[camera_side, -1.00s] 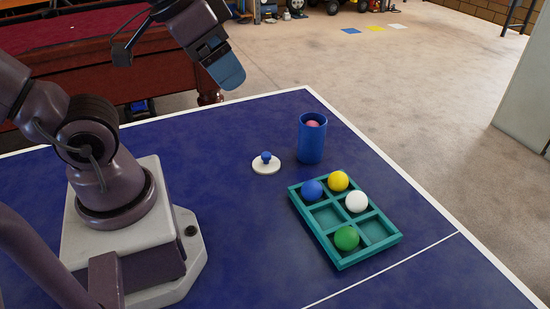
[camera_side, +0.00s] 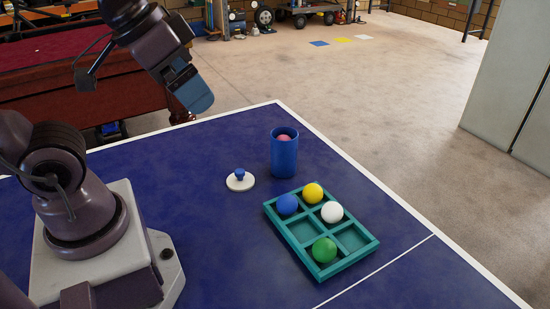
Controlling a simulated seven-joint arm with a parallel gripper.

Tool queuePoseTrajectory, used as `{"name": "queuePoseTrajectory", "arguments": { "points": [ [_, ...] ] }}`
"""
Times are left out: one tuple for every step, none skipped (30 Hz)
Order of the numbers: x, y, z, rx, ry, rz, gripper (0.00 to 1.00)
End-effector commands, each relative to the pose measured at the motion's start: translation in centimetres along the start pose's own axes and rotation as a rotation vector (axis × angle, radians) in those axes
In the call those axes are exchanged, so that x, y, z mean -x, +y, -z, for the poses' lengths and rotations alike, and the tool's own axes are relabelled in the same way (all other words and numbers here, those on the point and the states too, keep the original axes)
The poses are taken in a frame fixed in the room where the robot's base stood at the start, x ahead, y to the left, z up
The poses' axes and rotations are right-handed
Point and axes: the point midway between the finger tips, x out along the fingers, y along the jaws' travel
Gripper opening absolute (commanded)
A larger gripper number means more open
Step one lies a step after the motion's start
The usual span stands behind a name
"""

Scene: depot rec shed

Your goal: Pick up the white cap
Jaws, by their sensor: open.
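The white cap (camera_side: 246,184) is a flat round disc with a blue knob (camera_side: 239,174) on top. It lies on the blue table (camera_side: 180,160), left of the blue cup. My gripper (camera_side: 198,100) hangs in the air, up and to the left of the cap in the picture, apart from it. It is open; its blue fingers overlap in this view, so the gap between them is hidden. Nothing shows held in it.
The upright blue cup (camera_side: 284,158) holds a pink ball (camera_side: 284,137). The table around the cap's left is clear.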

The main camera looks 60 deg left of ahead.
Motion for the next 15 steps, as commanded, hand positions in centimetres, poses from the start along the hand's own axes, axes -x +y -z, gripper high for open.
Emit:
{"name": "queuePoseTrajectory", "arguments": {
  "points": [
    [0.0,0.0,0.0,0.000,0.000,0.000,1.00],
    [0.0,0.0,0.0,0.000,0.000,0.000,1.00],
    [0.0,0.0,0.0,0.000,0.000,0.000,1.00],
    [0.0,0.0,0.0,-0.001,0.000,0.000,1.00],
    [-0.1,0.0,0.0,-0.001,-0.003,-0.001,1.00],
    [-0.3,0.1,-0.1,-0.002,-0.013,-0.001,1.00],
    [-0.5,0.1,-0.1,-0.002,-0.027,-0.002,1.00],
    [-0.9,0.0,-0.2,-0.001,-0.046,-0.004,1.00],
    [-1.6,-0.1,-0.3,0.004,-0.078,-0.006,1.00],
    [-2.2,-0.2,-0.5,0.010,-0.108,-0.008,1.00],
    [-2.8,-0.4,-0.7,0.016,-0.143,-0.007,1.00],
    [-3.9,-0.8,-0.9,0.020,-0.191,-0.001,1.00],
    [-4.8,-1.2,-1.0,0.019,-0.224,0.006,1.00],
    [-5.7,-1.6,-1.1,0.005,-0.254,0.013,1.00],
    [-7.0,-2.3,-1.2,-0.033,-0.290,0.022,1.00]
  ]
}}
